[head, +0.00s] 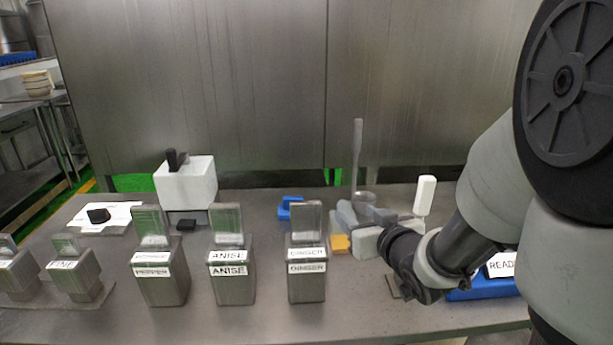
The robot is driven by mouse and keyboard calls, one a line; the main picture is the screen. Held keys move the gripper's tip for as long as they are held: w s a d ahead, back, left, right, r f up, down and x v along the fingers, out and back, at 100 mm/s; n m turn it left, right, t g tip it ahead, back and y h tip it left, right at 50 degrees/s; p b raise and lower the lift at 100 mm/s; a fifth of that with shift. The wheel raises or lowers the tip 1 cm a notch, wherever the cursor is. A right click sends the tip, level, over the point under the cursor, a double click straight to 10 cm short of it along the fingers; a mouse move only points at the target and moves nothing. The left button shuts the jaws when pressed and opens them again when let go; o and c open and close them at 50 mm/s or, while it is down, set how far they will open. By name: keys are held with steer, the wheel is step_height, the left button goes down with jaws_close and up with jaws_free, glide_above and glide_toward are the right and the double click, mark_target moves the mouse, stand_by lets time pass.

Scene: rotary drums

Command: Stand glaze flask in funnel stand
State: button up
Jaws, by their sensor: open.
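I cannot pick out a glaze flask or a funnel stand with certainty; no label in view reads glaze. A tall thin grey upright piece (357,155) rises from a cluster of grey parts (362,215) at the back, right of centre. My gripper (397,287) is at the end of my dark wrist, low over the front right of the table. It is open, and I see nothing between its fingers, though my wrist hides part of it.
Metal containers labelled ANISE (231,277) and GINGER (306,277), plus several others, line the table front. A white box (186,185) with a black top piece stands behind. A blue tray (480,290) with a READY-like label lies under my arm. A yellow block (340,244) lies mid-table.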

mark_target(346, 209)
steer(key=p+x, duration=0.1)
steer(key=x, duration=0.6)
steer(key=shift+f, duration=0.2)
steer(key=shift+x, duration=2.75)
steer(key=shift+r, duration=0.15)
jaws_close()
